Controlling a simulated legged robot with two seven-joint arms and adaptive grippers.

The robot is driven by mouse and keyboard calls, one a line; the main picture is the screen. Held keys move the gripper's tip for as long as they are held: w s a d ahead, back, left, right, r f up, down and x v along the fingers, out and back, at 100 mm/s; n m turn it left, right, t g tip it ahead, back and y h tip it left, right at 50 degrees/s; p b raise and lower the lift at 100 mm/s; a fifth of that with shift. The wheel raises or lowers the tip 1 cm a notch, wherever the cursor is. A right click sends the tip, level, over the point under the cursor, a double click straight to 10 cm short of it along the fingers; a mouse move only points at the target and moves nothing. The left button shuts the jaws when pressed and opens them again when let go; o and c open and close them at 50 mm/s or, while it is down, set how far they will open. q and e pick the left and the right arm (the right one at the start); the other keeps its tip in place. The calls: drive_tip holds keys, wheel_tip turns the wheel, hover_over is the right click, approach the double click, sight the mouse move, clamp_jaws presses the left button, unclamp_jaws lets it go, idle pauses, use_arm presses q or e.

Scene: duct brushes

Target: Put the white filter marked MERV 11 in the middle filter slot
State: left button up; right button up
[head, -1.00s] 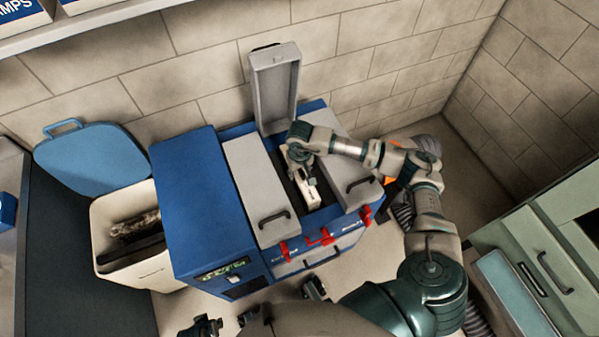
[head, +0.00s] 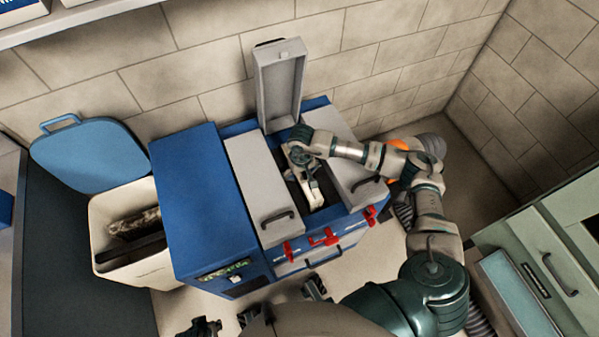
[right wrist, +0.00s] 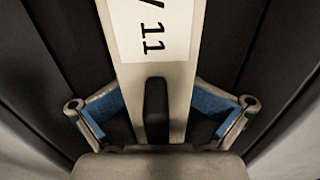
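The white filter (right wrist: 155,35) fills the middle of the right wrist view, with "11" and part of a letter readable on its label. It sits down in the open middle slot (head: 319,203) of the blue cabinet, largely hidden by my gripper in the head view. My right gripper (head: 309,188) is over that slot. My left gripper is not clearly seen.
The middle slot's grey lid (head: 280,85) stands raised at the back. Closed grey lids (head: 262,190) (head: 357,172) flank the slot. Red latches (head: 324,237) line the blue cabinet's (head: 203,205) front. An open bin (head: 130,268) stands left; green drawers (head: 545,250) stand right.

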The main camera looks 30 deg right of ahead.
drive_tip(key=shift+d+r, duration=0.2)
drive_tip(key=shift+d, duration=0.15)
wheel_tip(320, 180, up, 11)
drive_tip(key=shift+a+f, duration=0.1)
drive_tip(key=shift+f, duration=0.05)
drive_tip(key=shift+w+a+r, duration=0.1)
drive_tip(key=shift+r, duration=0.25)
drive_tip(key=shift+a+r+p, duration=0.2)
drive_tip(key=shift+r+p, duration=0.2)
drive_tip(key=shift+r, duration=0.3)
wheel_tip(320, 180, up, 3)
drive_tip(key=shift+d+f+p, duration=0.1)
drive_tip(key=shift+p, duration=0.6)
drive_tip(key=shift+d+r, duration=0.1)
drive_tip(key=shift+r, duration=0.4)
